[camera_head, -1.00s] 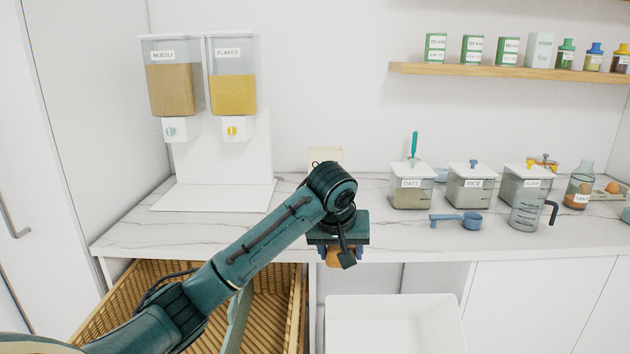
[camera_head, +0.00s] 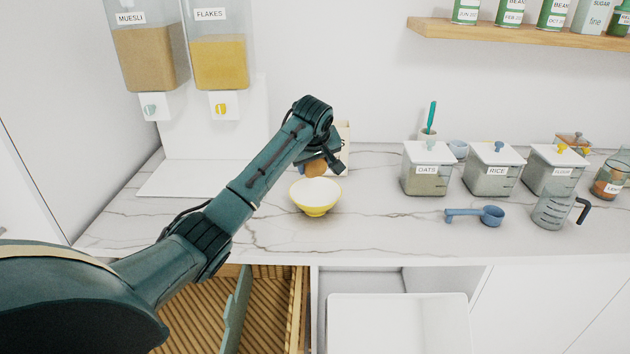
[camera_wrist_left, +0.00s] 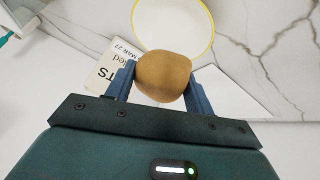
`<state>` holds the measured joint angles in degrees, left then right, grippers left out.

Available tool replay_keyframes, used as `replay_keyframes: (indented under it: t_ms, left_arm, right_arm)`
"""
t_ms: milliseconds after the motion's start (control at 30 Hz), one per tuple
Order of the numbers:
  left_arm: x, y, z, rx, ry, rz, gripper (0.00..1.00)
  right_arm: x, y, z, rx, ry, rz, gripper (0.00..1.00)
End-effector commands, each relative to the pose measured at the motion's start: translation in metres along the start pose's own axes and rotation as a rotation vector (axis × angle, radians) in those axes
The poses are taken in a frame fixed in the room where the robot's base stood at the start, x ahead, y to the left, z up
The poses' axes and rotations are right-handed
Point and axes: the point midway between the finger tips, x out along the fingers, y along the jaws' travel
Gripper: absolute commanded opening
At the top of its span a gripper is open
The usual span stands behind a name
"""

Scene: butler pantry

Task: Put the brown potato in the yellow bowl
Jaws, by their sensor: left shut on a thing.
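The brown potato (camera_wrist_left: 163,76) is held between the two blue fingers of my left gripper (camera_wrist_left: 160,88) in the left wrist view. In the head view the potato (camera_head: 316,168) shows below my left gripper (camera_head: 317,160), just above and behind the yellow bowl (camera_head: 315,198). The bowl stands upright on the marble counter, and its white inside looks empty. In the left wrist view the bowl (camera_wrist_left: 172,12) lies past the potato, which overlaps its near rim. My right gripper is out of view.
A cream labelled box (camera_head: 343,140) stands behind my left gripper. Right of it are the oats jar (camera_head: 424,177), rice jar (camera_head: 490,178), blue scoop (camera_head: 477,215) and measuring jug (camera_head: 556,208). Cereal dispensers (camera_head: 150,60) stand left.

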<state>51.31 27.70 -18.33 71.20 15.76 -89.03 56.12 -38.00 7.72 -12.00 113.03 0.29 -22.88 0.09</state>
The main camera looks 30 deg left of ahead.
Motion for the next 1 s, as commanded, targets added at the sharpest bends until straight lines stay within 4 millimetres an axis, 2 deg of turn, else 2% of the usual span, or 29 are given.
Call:
replay_keyframes:
  t_ms: [467,1000]
  left_arm:
    - [0.048,-0.012,0.029,0.001,0.001,0.0,0.17]
    - [0.056,-0.014,0.034,0.0,0.001,0.002,0.17]
  right_arm:
    - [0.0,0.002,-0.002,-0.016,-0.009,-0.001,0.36]
    - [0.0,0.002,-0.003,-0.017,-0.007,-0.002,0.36]
